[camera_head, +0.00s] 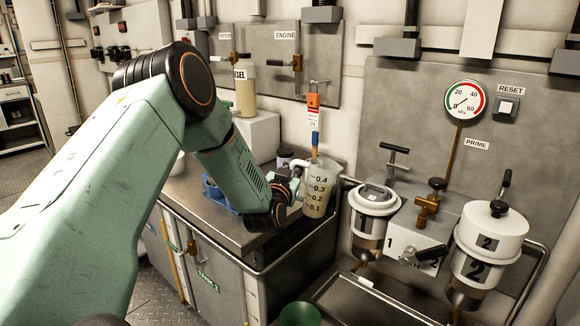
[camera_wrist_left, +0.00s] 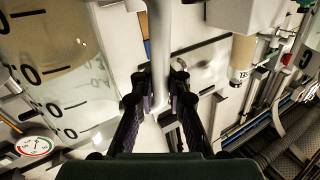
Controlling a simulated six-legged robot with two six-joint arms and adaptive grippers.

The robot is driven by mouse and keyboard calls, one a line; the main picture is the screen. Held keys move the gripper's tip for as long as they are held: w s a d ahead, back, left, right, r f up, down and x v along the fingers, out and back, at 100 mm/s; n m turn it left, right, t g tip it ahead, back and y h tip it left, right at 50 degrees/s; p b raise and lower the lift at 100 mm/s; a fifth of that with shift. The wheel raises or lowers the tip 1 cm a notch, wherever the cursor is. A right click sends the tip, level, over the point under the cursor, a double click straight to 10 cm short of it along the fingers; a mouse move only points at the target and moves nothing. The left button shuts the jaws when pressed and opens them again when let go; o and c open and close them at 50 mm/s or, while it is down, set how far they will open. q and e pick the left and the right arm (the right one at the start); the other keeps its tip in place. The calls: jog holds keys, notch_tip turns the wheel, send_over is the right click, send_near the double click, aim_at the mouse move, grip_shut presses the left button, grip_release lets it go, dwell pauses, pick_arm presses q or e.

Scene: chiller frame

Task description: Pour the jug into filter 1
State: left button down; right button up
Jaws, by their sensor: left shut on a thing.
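The jug (camera_head: 320,188) is translucent with dark graduation marks and a pale beige content. It looks upright at the right end of the bench; I cannot tell whether its base touches the bench. My left gripper (camera_head: 292,187) is shut on its white handle, left of the jug body. In the left wrist view, the gripper (camera_wrist_left: 158,92) has its fingers around the handle (camera_wrist_left: 160,45), with the jug body (camera_wrist_left: 55,65) at left. Filter 1 (camera_head: 370,224) is a white-topped canister marked 1, just right of the jug and apart from it. My right gripper is not in view.
Filter 2 (camera_head: 487,257) stands farther right, with a valve block (camera_head: 414,250) between the filters. A tray (camera_head: 372,308) lies below. A T-handle (camera_head: 391,163) rises behind filter 1. A bottle (camera_head: 245,92) and a blue item (camera_head: 216,196) are left. A gauge (camera_head: 465,100) hangs above.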

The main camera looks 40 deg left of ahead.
aim_at(306, 167)
pick_arm(q)
jog(key=shift+w+d+r+m, duration=0.2)
jog(key=shift+d+r+m, duration=0.2)
jog(key=d, duration=0.1)
jog(key=d+m+p, duration=0.1)
jog(key=w+r, duration=0.1)
jog(key=shift+d+m+p, duration=0.35)
jog(key=shift+d+m, duration=0.05)
jog(key=d+r+m+p, duration=0.1)
jog(key=p, duration=0.1)
jog(key=d+r+m+p, duration=0.1)
jog(key=r+m+p, duration=0.1)
jog(key=d+r+m+p, duration=0.1)
jog(key=p, duration=0.1)
jog(key=shift+w+r+m, duration=0.3)
jog(key=shift+w+r, duration=0.1)
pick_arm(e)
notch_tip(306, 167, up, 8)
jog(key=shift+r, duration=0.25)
pick_arm(q)
jog(key=shift+w, duration=0.1)
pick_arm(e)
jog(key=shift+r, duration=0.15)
